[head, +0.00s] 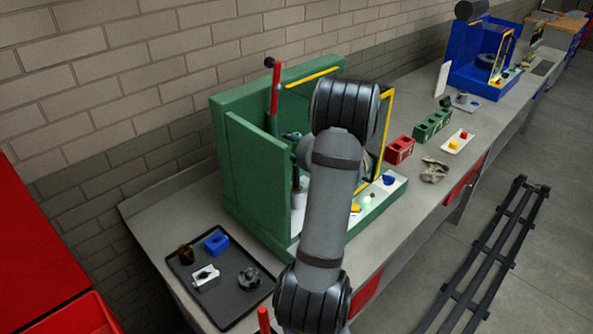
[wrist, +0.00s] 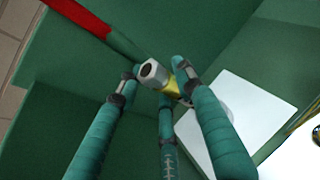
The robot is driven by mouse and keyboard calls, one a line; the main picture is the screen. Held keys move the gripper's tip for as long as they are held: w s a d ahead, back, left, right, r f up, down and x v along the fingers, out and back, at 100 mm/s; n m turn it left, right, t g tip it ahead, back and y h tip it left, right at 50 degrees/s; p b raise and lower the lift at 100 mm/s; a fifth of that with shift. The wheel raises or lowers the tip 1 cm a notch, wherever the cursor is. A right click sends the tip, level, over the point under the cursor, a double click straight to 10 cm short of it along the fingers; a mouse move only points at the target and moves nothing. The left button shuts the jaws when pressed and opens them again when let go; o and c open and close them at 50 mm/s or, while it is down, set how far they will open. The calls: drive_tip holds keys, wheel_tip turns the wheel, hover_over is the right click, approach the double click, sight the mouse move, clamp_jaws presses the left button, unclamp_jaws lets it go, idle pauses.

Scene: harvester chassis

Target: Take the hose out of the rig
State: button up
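The rig is a green open-fronted enclosure (head: 245,170) on the bench, with a red-handled lever and yellow bars. My gripper (head: 297,150) is inside it, mostly hidden by my arm. In the wrist view, the teal fingers of my gripper (wrist: 158,82) surround a silver hex fitting (wrist: 152,72) with a yellow band, perhaps the hose's end. The fingertips are very close to it; I cannot tell whether they grip it. No hose length is clearly visible.
A black tray (head: 228,303) with several small parts lies at the left front. A red block (head: 399,150) and a green block (head: 432,125) stand right of the rig. A blue rig (head: 470,75) is farther back. Green walls are close around my fingers.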

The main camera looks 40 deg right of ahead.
clamp_jaws()
idle(0.6)
